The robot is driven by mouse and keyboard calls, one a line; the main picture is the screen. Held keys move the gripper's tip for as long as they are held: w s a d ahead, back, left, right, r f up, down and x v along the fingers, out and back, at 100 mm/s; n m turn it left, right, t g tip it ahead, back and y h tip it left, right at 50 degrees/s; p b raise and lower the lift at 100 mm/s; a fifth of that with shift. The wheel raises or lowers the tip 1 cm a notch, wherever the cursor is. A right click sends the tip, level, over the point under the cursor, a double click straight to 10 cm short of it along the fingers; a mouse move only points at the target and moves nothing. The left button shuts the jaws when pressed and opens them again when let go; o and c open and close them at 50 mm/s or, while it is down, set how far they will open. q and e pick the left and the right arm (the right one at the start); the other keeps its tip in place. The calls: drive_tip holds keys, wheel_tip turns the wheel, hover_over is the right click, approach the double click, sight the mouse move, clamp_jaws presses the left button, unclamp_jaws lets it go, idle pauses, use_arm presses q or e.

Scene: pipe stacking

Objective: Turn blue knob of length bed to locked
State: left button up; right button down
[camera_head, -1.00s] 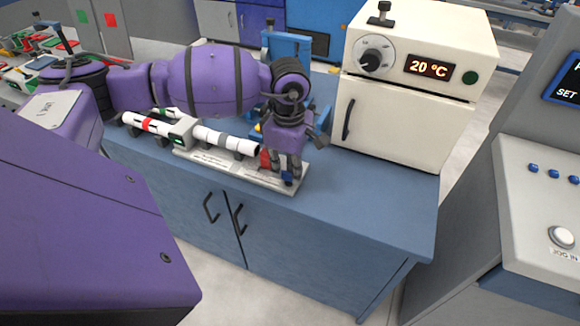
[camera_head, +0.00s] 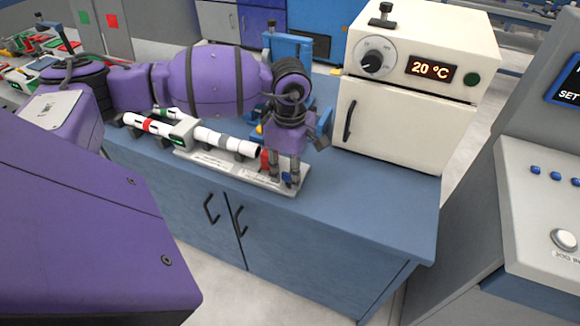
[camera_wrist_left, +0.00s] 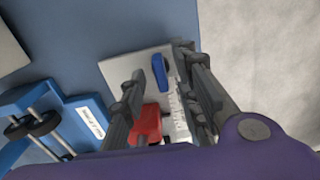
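The length bed (camera_head: 222,166) is a pale plate along the front of the blue bench, with white pipe pieces (camera_head: 225,141) lying above it. The blue knob (camera_head: 287,178) is at its right end. It also shows in the left wrist view (camera_wrist_left: 160,72) as an elongated blue handle on the pale plate. My left gripper (camera_head: 284,180) points down over this end. In the left wrist view its fingers (camera_wrist_left: 160,64) are spread, one on each side of the knob, with gaps visible. Whether the fingertips reach knob height is unclear. My right gripper is not in view.
A red block (camera_wrist_left: 147,124) sits close to the knob, by the fingers. A cream oven (camera_head: 405,115) reading 20 °C stands right of the gripper. A blue fixture (camera_head: 287,47) stands behind. The bench front right (camera_head: 370,205) is clear.

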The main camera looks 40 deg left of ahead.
sight(290, 174)
use_arm(q)
drive_tip(key=shift+r, duration=0.25)
wheel_tip(290, 174, up, 12)
drive_tip(key=shift+f, duration=0.2)
idle(0.4)
